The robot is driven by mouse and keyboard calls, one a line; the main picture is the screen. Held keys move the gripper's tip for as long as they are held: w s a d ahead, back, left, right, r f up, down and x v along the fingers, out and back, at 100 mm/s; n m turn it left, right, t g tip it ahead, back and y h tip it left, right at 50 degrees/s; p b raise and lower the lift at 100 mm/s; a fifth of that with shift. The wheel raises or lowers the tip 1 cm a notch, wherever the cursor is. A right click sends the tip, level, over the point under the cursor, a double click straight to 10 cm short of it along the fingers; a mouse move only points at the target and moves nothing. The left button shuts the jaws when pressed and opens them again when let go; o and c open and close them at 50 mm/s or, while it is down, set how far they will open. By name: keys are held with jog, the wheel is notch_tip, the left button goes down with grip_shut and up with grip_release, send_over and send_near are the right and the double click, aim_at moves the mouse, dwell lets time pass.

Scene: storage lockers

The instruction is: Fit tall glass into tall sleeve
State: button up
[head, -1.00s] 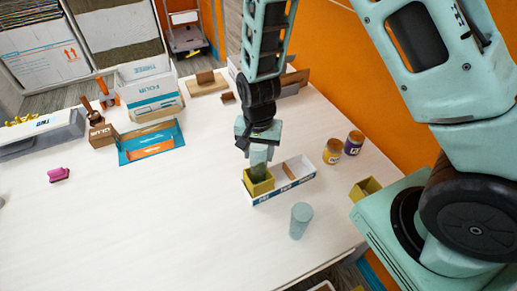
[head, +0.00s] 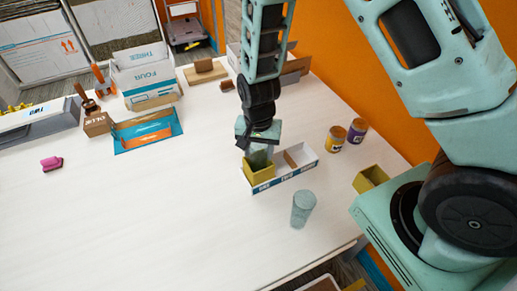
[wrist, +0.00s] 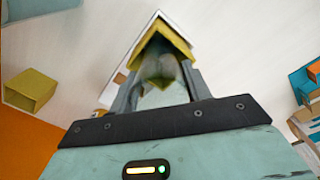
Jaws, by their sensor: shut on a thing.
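My gripper (wrist: 160,92) is shut on a clear, greenish glass, taken as the tall glass (head: 260,154). It holds the glass upright above an olive-yellow sleeve (head: 260,175). The glass's lower part is inside the sleeve's mouth, and its bottom is hidden. The sleeve stands at the left end of a low white box (head: 289,182) with a cardboard divider. In the wrist view the sleeve (wrist: 150,42) surrounds the glass's far end beyond the fingers. Another glass (head: 303,209) stands loose on the table. A second olive sleeve (head: 370,178) stands at the right.
A blue tray (head: 147,132), a white carton (head: 147,80) and a brown block (head: 97,124) stand behind on the left. A pink item (head: 52,163) lies far left. The front left table is clear.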

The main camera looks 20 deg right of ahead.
dwell(0.3)
jog(key=o, duration=1.4)
jog(key=shift+r, duration=0.1)
notch_tip(320, 180, up, 17)
jog(key=shift+r+b, duration=0.15)
jog(key=shift+b, duration=0.95)
jog(key=s+a+f+n+b, duration=0.1)
jog(key=s+a+n+b, duration=0.1)
jog(key=s+n, duration=0.3)
jog(key=s+a+f+n+b, duration=0.1)
jog(key=s+a+n+b, duration=0.1)
jog(key=s+n, duration=0.3)
jog(key=s+a+f+n+b, duration=0.1)
jog(key=s+n, duration=0.3)
jog(key=s, duration=0.6)
jog(key=shift+a+f+n+y+b, duration=0.3)
jog(key=shift+a+f+n+b, duration=0.1)
jog(key=shift+a, duration=0.25)
